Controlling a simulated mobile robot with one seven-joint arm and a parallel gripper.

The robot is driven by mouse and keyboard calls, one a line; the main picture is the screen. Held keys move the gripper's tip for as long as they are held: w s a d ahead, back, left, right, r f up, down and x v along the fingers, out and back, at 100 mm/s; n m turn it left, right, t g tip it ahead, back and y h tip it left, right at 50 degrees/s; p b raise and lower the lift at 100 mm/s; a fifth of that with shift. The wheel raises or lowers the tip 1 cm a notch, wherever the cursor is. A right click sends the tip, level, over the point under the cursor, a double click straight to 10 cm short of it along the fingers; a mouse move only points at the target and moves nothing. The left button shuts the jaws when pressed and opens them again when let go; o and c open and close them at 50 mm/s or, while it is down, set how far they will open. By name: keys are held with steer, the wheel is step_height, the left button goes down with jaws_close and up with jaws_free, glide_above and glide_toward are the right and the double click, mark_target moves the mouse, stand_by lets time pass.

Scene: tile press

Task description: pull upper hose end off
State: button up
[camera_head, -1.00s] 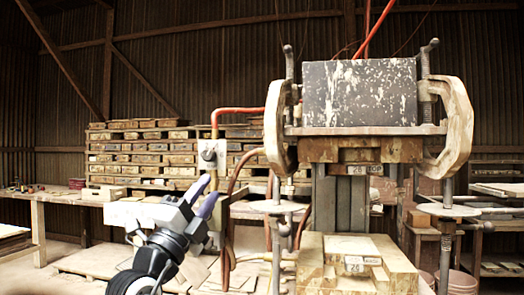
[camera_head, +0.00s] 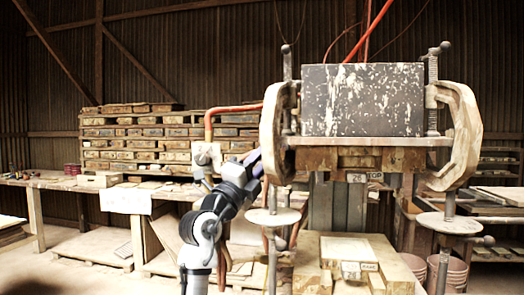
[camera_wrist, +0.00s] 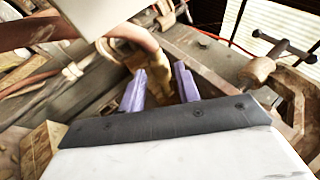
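The upper hose (camera_head: 235,109) is orange. In the head view it rises from a pale fitting block (camera_head: 207,154) and bends right to the press. My gripper (camera_head: 254,164) has purple fingers and is just right of that block, below the hose's level run. In the wrist view the fingers (camera_wrist: 160,88) stand apart. A tan-brown hose piece (camera_wrist: 128,42) lies just beyond their tips, and I see nothing clamped between them. A thick reddish-brown hose (camera_wrist: 28,34) is at the upper left. I cannot tell which hose end is nearest the fingers.
The press with its dark speckled block (camera_head: 362,100) and curved side clamps (camera_head: 463,135) stands right of my gripper. In the wrist view a screw handle (camera_wrist: 262,68) is at the right. A wooden bench (camera_head: 52,181) and stacked boards (camera_head: 150,140) are behind at left.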

steer(key=shift+x, duration=0.75)
jaws_close()
